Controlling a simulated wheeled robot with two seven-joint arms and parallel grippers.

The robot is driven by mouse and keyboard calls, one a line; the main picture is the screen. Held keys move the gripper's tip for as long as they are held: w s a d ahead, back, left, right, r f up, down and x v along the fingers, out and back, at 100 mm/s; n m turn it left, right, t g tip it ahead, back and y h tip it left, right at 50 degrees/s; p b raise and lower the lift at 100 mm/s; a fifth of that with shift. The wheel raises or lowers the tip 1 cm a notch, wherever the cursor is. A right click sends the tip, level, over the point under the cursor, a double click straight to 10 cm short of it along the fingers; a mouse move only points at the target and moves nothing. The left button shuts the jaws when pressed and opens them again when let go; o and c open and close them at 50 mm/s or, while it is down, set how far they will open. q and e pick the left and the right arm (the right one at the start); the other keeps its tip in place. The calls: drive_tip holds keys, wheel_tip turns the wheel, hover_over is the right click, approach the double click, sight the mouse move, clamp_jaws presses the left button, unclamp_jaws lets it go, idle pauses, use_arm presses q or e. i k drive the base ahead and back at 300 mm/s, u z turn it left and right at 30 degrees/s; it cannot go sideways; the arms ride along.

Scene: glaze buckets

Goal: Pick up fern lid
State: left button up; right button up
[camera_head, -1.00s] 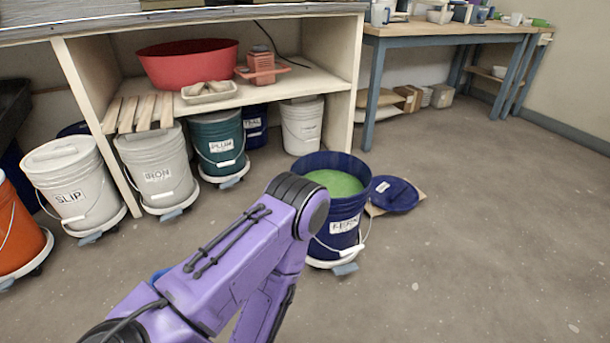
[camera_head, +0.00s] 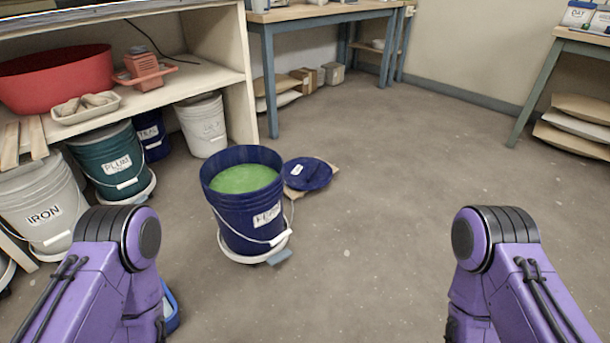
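The fern lid (camera_head: 311,172) is a round dark blue lid with a small white label. It lies on a tan board (camera_head: 327,187) on the floor, just behind and to the right of the fern bucket. The fern bucket (camera_head: 228,214) is dark blue, open, filled with green glaze (camera_head: 243,179), and stands on a white wheeled dolly (camera_head: 250,254). Its white-handled wire bail hangs at the front. My two purple arms show at the lower left and lower right, well in front of the lid. Neither gripper shows in the view.
A blue-legged table (camera_head: 268,80) is behind. The floor (camera_head: 400,190) at centre and right is clear.

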sight(306, 173)
drive_tip(key=z, duration=0.85)
drive_tip(key=i, duration=4.55)
drive_tip(key=u, duration=4.15)
drive_tip(key=i, duration=0.4)
drive_tip(key=z, duration=0.05)
